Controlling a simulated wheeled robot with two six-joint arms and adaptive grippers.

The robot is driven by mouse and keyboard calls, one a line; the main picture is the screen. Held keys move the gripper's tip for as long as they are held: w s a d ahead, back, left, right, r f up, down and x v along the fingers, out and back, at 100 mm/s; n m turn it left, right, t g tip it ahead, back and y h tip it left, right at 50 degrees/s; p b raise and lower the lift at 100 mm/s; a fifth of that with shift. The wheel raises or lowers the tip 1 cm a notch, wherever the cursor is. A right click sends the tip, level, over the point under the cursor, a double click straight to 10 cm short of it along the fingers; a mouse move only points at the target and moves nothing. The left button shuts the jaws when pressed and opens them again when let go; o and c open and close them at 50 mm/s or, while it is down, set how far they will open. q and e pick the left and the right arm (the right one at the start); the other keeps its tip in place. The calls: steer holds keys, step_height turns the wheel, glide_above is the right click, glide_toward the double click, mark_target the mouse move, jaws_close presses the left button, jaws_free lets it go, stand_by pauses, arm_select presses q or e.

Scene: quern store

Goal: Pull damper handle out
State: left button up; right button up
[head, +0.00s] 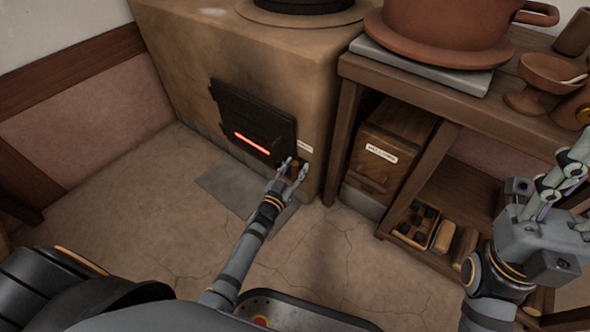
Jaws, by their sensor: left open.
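The clay stove (300,90) stands at the back centre, with a dark metal door (255,115) whose slot glows red. A small white label (304,147) sits at the stove's front right corner, its text too small to read. Just below the label, a small brown piece, seemingly the damper handle (294,166), shows between my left fingers and is mostly hidden by them. My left gripper (293,172) is open around or just in front of it; I cannot tell if it touches. My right gripper (560,168) is raised at the right, away from the stove; its jaw opening is unclear.
A wooden table (400,95) stands right of the stove, with a large clay pot (450,30) on a grey slab and a bowl (552,72). Beneath are a labelled wooden box (385,135) and a small divided tray (402,236). The floor (160,190) at left is clear.

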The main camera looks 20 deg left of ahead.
arm_select(q)
jaws_close()
stand_by(0.3)
steer(key=s+a+p, duration=0.2)
steer(key=s+p, duration=0.1)
steer(key=s, duration=0.5)
steer(key=shift+a+f, duration=0.15)
steer(key=shift+a, duration=0.25)
jaws_free()
steer(key=shift+s+a, duration=0.1)
